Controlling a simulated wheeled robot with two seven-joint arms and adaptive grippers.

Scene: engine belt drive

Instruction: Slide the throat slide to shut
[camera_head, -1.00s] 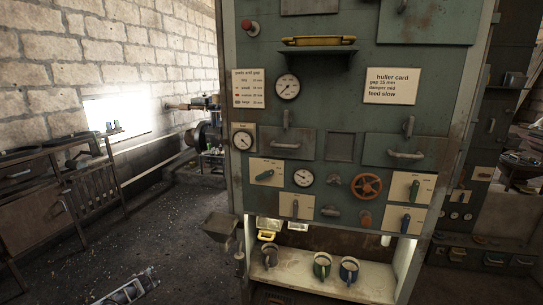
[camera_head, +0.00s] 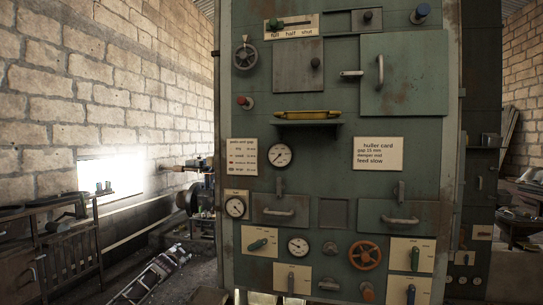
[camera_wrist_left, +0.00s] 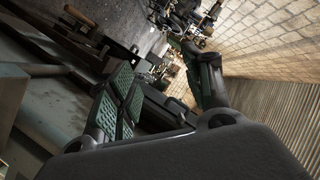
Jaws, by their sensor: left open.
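My left gripper (camera_wrist_left: 158,75) shows only in the left wrist view. Its fingers are spread, with green ribbed pads on the left one, and nothing shows between them. Neither gripper shows in the head view, so their distance from the slide cannot be told.
A ladder-like frame (camera_head: 150,275) lies on the floor.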

